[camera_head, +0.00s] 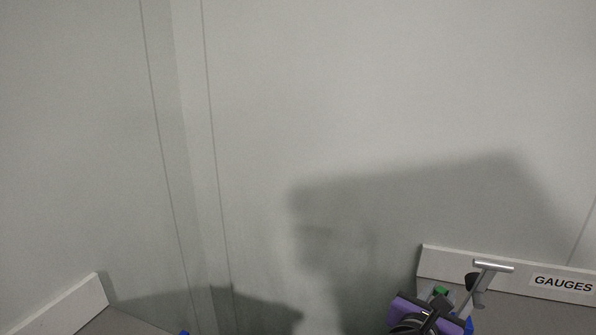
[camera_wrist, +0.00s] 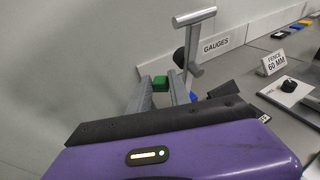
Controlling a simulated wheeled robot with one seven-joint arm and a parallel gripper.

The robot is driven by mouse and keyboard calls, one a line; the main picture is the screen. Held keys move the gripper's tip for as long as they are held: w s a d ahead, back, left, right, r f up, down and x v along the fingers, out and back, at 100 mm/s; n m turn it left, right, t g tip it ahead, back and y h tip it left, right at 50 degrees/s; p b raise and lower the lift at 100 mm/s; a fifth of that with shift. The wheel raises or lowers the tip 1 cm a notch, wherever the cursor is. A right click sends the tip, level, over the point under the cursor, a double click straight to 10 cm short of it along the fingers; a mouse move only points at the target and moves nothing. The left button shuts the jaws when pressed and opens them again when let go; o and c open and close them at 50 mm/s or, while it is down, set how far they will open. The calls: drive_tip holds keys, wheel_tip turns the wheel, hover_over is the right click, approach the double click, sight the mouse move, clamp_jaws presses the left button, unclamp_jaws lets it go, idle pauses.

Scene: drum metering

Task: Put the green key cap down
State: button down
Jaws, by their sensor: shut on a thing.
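In the head view the green cap (camera_head: 440,291) shows as a small patch beyond my purple gripper body (camera_head: 408,310) at the bottom right. The cap's underside is hidden, so I cannot tell whether it touches anything below.
A metal T-handle (camera_wrist: 194,18) with a black knob stands close to the right of my fingers. A GAUGES board (camera_wrist: 213,46) runs along the bench back. A FENCE 60 MM sign (camera_wrist: 276,62) and a black-knobbed white block (camera_wrist: 288,88) are farther right. A wall is at left.

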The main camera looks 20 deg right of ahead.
drive_tip(key=w+a+f+n+t+y, duration=0.2)
drive_tip(key=a+f+n+t+y, duration=0.4)
drive_tip(key=a+f+n+y, duration=0.7)
drive_tip(key=s+a+f+m, duration=0.1)
drive_tip(key=s+a+f, duration=0.3)
drive_tip(key=f, duration=0.5)
drive_tip(key=shift+s+a+f+m+t, duration=0.4)
drive_tip(key=shift+s, duration=0.45)
